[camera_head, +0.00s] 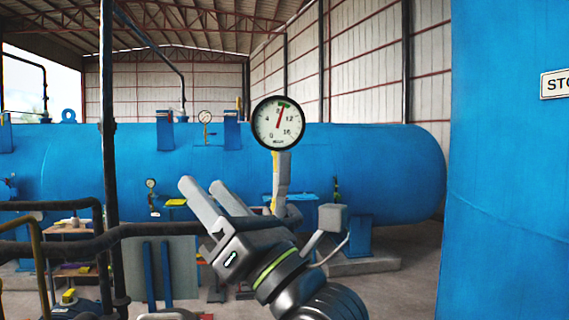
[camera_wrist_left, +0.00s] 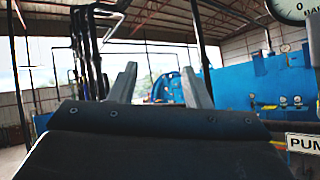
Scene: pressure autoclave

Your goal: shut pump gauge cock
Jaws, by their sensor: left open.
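The pump gauge (camera_head: 278,122) is a round white dial with a black rim and a red needle pointing up near 8. My gripper and wrist hide what lies below the stem. In the left wrist view the open fingers (camera_wrist_left: 160,88) hold nothing, and part of a dial (camera_wrist_left: 291,9) shows at top right.
Dark pipes (camera_head: 160,229) cross behind my left gripper, and a tall dark post (camera_head: 107,150) stands at left. A large blue vessel (camera_head: 350,165) lies behind; another blue wall (camera_head: 510,180) closes the right side. A sign reading "PUM" (camera_wrist_left: 302,143) shows in the wrist view.

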